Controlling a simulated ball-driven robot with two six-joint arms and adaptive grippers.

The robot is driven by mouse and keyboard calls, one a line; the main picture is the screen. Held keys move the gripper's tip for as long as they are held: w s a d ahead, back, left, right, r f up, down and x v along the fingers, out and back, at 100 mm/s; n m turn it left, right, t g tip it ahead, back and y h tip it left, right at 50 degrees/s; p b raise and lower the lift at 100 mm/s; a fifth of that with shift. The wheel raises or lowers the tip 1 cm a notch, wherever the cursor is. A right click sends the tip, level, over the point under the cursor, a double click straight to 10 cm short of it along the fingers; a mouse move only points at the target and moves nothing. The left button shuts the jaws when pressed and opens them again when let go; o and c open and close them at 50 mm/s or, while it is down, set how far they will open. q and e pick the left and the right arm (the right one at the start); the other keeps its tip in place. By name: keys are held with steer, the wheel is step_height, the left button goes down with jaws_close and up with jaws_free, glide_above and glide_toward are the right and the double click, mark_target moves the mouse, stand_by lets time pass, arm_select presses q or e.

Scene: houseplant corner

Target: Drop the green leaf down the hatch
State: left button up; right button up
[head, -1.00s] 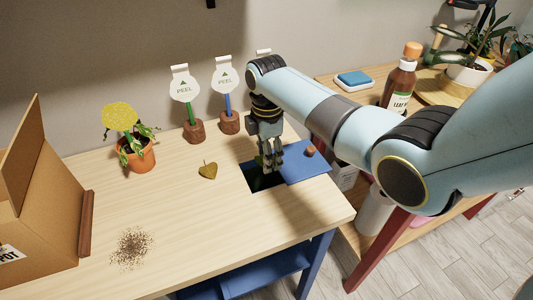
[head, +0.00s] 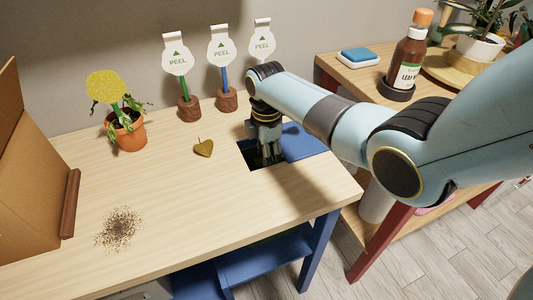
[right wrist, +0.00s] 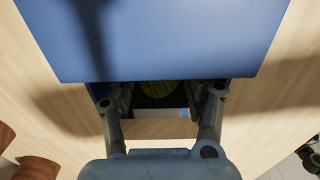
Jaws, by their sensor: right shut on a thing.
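My right gripper (head: 268,157) points down into the dark square hatch opening (head: 250,168) in the table top, its fingers partly below the rim. In the right wrist view the green leaf (right wrist: 157,92) shows between the two fingers (right wrist: 160,100), over the dark opening; my gripper is shut on it. The leaf is hidden in the head view. The blue hatch cover (head: 303,143) lies beside the opening on its right; it also fills the top of the right wrist view (right wrist: 160,35). My left gripper is not in view.
An olive-brown leaf (head: 203,148) lies on the table left of the opening. A potted plant (head: 127,132), PEEL signs (head: 177,60) on wooden bases, a cardboard box (head: 30,190) and scattered soil (head: 119,229) stand or lie around. The front of the table top is clear.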

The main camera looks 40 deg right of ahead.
steer(key=shift+f, duration=0.1)
steer(key=o, duration=0.7)
steer(key=shift+o, duration=0.2)
steer(key=shift+f, duration=0.1)
step_height(320, 180, up, 10)
steer(key=p, duration=1)
steer(key=shift+p, duration=0.4)
stand_by(0.5)
